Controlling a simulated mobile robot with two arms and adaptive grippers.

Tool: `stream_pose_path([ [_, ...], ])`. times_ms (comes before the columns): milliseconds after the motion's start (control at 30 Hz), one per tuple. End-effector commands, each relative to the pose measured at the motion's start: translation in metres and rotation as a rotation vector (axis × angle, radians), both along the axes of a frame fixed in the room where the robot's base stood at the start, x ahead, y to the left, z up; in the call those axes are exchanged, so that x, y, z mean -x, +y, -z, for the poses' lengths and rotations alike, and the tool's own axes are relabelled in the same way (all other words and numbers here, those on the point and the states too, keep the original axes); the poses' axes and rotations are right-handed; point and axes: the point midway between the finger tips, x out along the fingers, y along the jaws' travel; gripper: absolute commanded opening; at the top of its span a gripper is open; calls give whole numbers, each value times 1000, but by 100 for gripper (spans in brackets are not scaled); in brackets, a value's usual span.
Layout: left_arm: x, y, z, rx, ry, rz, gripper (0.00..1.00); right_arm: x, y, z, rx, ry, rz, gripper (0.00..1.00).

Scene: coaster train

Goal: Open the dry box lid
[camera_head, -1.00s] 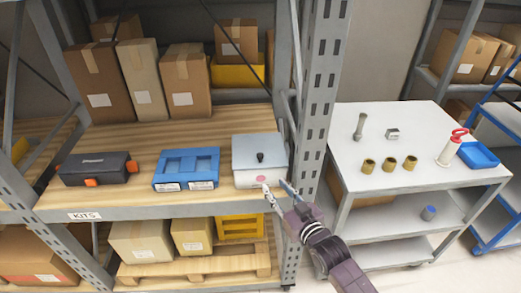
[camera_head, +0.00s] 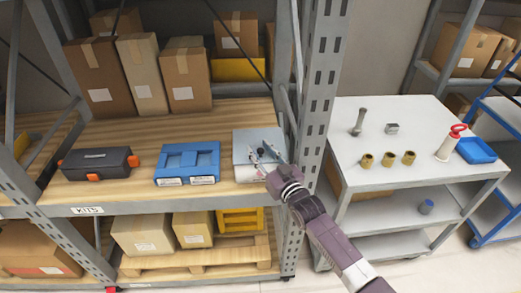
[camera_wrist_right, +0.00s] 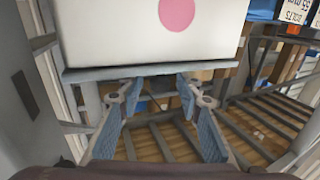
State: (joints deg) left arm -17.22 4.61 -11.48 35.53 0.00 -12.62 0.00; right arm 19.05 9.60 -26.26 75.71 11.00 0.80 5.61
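The dry box (camera_head: 242,174) is a pale grey-white box at the right end of the wooden shelf. Its flat grey lid (camera_head: 246,138) is down, with a black knob (camera_head: 261,151) on top. The right wrist view shows the box's white front (camera_wrist_right: 115,32) with a pink round mark (camera_wrist_right: 177,12). My right gripper (camera_head: 266,156) is open and empty; in the head view its fingers overlap the lid on both sides of the knob. In the wrist view the open fingers (camera_wrist_right: 158,90) appear below the box front, and the knob is not visible. My left gripper is not in view.
A blue case (camera_head: 187,163) and a black case with orange latches (camera_head: 97,163) lie left of the box. A grey shelf post (camera_head: 315,110) stands close on the right. Cardboard boxes (camera_head: 183,80) stand behind. A trolley (camera_head: 365,178) with small parts is further right.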

Motion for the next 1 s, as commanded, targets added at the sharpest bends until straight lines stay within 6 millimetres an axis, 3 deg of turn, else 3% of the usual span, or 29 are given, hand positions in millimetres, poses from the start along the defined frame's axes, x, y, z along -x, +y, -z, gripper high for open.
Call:
stream_pose_path([
  [233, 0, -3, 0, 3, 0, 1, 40, -1, 0, 0, 0, 0, 0, 33],
  [533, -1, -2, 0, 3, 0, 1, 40, 0, 0, 0, 0, 0, 0, 0],
  [867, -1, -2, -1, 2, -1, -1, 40, 0, 0, -1, 0, 1, 0, 0],
  [1000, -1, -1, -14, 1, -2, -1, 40, -2, 0, -9, 0, 25, 0, 0],
])
